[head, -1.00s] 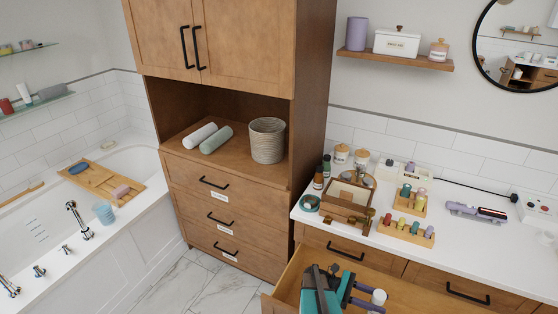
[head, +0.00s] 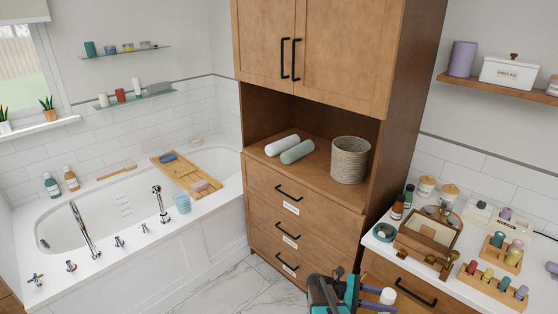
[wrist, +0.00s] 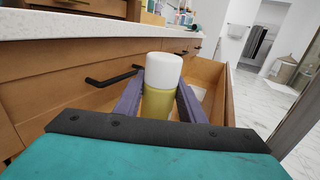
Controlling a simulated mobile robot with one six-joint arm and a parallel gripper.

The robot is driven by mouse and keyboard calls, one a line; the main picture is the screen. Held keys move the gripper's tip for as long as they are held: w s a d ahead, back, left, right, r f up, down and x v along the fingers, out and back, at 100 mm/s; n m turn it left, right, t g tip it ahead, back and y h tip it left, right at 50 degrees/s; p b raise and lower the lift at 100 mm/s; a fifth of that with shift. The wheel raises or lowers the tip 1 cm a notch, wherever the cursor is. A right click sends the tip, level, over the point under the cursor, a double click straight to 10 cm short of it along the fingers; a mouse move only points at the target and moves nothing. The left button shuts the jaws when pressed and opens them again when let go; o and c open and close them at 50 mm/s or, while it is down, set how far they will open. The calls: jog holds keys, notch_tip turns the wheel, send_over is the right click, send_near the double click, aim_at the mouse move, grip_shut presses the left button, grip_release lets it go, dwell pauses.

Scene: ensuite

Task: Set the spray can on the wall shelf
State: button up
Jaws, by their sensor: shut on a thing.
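The spray can has a white cap and a yellow body. In the wrist view the can (wrist: 162,85) stands upright between the purple fingers of my gripper (wrist: 160,108), which is shut on it. In the head view my gripper (head: 372,297) is at the bottom edge, with the can's white cap (head: 388,295) at its right. The can's lower part is hidden. A wooden wall shelf (head: 500,88) is at the upper right, holding a purple canister (head: 462,58), a white first-aid box (head: 508,72) and a partly cut-off jar. My gripper is well below it.
An open drawer (wrist: 207,75) shows behind the can in the wrist view. The counter (head: 388,255) is crowded with jars, a mirrored box and bottle racks. A tall wooden cabinet (head: 310,185) stands mid-view. Two glass shelves (head: 135,98) hang above the bathtub (head: 120,215). Marble floor is clear.

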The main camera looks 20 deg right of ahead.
jog(key=w+a+r+n+t+b, duration=0.1)
jog(key=w+a+r+n+t, duration=0.4)
jog(key=a, duration=0.8)
jog(key=w+a+r+n+t+b, duration=0.2)
jog(key=w+a+r+n+t, duration=0.3)
jog(key=w+a+t, duration=0.5)
jog(key=w+a+r+n+t+b, duration=0.2)
jog(key=w+a+r+n+t, duration=0.3)
jog(key=a, duration=1.1)
jog(key=w+r+t, duration=0.2)
jog(key=w+r, duration=0.2)
jog(key=w, duration=0.2)
jog(key=shift+w, duration=0.25)
jog(key=shift+s+r, duration=0.1)
